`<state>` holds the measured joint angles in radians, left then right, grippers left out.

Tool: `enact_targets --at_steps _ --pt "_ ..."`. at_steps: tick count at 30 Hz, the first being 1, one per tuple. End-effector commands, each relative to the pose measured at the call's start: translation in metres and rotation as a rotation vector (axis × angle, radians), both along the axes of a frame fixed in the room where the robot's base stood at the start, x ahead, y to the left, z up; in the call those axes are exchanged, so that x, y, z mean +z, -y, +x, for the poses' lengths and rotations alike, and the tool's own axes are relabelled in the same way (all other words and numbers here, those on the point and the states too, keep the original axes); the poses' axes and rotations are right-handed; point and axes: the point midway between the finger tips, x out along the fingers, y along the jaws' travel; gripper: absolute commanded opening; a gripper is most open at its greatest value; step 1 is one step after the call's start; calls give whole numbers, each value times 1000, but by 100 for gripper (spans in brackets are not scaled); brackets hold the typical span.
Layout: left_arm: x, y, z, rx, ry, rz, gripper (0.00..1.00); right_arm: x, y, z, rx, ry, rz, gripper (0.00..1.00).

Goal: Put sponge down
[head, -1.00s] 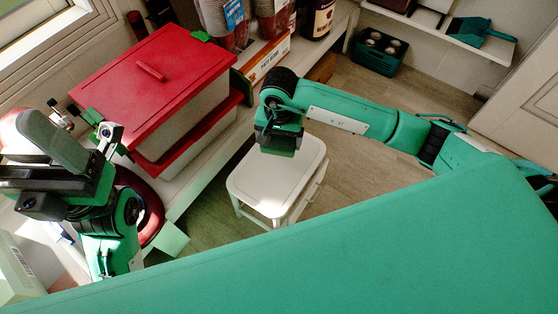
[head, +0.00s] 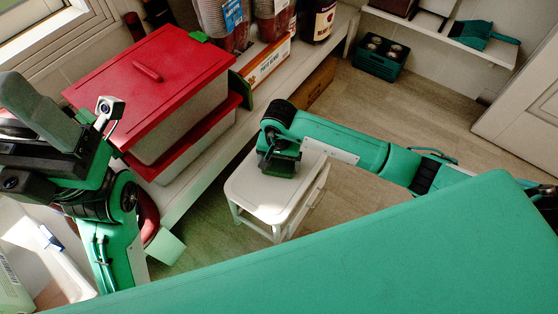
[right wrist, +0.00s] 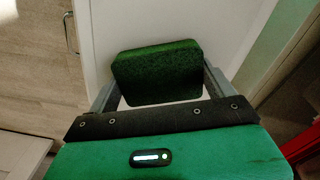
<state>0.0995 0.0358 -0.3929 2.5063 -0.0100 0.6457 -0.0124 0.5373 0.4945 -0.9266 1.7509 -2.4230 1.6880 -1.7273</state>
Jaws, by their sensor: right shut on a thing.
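My right gripper (head: 280,170) is over the top of a small white stool-like table (head: 254,196) in the head view, pointing down. In the right wrist view, a dark green sponge (right wrist: 157,72) sits between the two fingers of the right gripper (right wrist: 158,90), which is shut on it. The white tabletop (right wrist: 108,32) lies behind the sponge. I cannot tell whether the sponge touches it. My left gripper (head: 45,130) is at the left edge of the head view, and its fingers are not clear.
Red-lidded boxes (head: 150,75) stand on the low shelf left of the table. Cups and a carton (head: 264,62) are behind them. A green crate (head: 380,58) is on the floor at the back. Open floor (head: 430,115) lies right of the table.

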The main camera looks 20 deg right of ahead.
Motion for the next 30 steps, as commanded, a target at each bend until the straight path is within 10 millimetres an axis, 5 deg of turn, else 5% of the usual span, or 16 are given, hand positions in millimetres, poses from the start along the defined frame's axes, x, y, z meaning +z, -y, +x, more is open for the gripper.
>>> enact_targets --at_steps 2,3,5,16,30 --pt "-1 1 0 -3 4 1 79 -4 0 0 0 0 -1 64" --pt "0 1 -1 -4 7 1 79 -4 0 0 0 0 -1 87" --pt "1 1 -1 -4 6 1 79 -3 0 0 0 0 -1 99" --pt "6 0 -2 -4 11 -2 79 5 0 0 0 0 1 100" --pt "-8 -21 0 70 -80 0 79 97 0 1 0 3 -1 100"
